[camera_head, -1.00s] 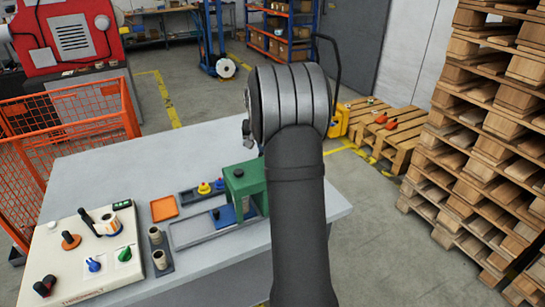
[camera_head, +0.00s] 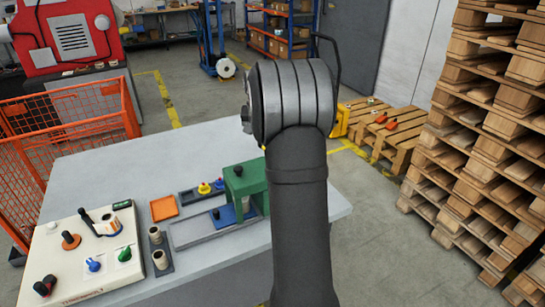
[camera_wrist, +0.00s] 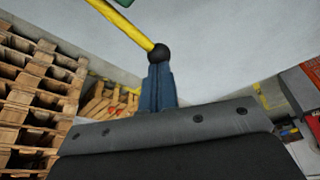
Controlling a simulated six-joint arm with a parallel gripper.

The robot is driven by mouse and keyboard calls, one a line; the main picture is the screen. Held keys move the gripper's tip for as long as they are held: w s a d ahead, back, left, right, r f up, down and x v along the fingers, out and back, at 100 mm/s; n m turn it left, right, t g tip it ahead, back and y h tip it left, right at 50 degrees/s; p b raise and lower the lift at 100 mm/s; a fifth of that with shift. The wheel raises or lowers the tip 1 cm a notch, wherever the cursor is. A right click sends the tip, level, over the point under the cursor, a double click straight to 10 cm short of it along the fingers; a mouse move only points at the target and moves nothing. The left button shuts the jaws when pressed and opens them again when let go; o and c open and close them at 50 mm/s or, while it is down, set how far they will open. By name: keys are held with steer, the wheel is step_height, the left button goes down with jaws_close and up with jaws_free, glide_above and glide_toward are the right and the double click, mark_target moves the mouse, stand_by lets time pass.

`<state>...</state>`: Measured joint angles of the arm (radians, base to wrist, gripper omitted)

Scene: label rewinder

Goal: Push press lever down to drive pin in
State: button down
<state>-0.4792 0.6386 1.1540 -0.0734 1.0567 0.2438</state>
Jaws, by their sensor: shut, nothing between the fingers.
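The green press (camera_head: 240,184) stands on the table's right part, partly behind my arm, with a blue block (camera_head: 225,214) at its front. In the wrist view, the press lever (camera_wrist: 122,22) is a yellow rod sloping down to a black ball knob (camera_wrist: 159,54). A green corner of the press (camera_wrist: 126,2) shows at the top edge. My gripper (camera_wrist: 158,66) is shut and empty, its blue fingers right at the knob; I cannot tell whether they touch it. In the head view my arm hides the gripper. The pin cannot be made out.
A grey tray (camera_head: 190,232), an orange tray (camera_head: 164,208) and a dark tray with yellow and blue knobs (camera_head: 204,189) lie left of the press. A control panel (camera_head: 65,265) is at the left. Stacked pallets (camera_head: 490,130) stand right of the table.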

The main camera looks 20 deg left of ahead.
steer(key=shift+r, duration=3.2)
steer(key=shift+f, duration=2.65)
